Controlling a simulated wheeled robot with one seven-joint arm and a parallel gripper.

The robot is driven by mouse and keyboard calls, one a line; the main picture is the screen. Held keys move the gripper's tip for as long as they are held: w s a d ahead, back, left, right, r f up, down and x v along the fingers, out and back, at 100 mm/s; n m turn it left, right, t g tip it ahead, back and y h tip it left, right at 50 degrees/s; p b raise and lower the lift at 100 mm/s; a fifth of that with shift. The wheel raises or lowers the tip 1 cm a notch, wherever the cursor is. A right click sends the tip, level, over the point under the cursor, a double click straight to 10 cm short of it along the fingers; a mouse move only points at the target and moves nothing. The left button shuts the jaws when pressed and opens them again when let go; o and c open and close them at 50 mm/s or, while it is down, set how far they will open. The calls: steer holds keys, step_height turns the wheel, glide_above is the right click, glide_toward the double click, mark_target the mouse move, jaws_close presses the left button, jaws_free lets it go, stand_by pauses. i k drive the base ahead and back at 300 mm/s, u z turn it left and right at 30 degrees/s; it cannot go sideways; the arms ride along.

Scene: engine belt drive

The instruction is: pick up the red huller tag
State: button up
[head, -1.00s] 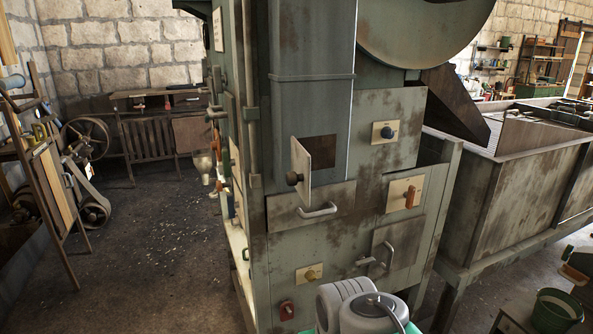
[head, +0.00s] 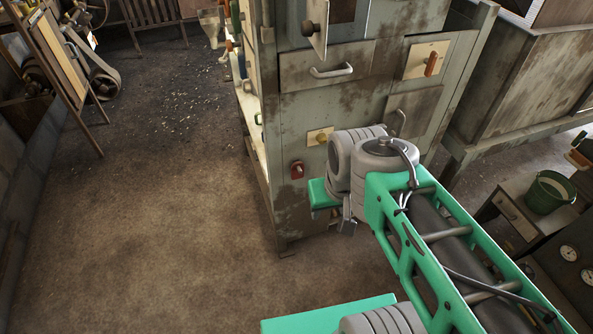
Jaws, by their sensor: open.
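A small red piece (head: 297,170) with a pale round spot is on the lower left of the machine's front panel. It looks like a tag, but it is too small to read. My gripper (head: 346,216) is partly hidden behind my own arm, in front of the panel's lower part. It is open, to the right of the red piece and lower in the picture. I see nothing between its fingers, though they show only in part.
A green bucket (head: 549,192) stands at the right. The floor (head: 170,230) at the left is clear.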

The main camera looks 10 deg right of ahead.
mark_target(295, 174)
steer(key=k, duration=0.45)
steer(key=u, duration=0.9)
steer(key=i, duration=0.8)
steer(key=u, duration=0.4)
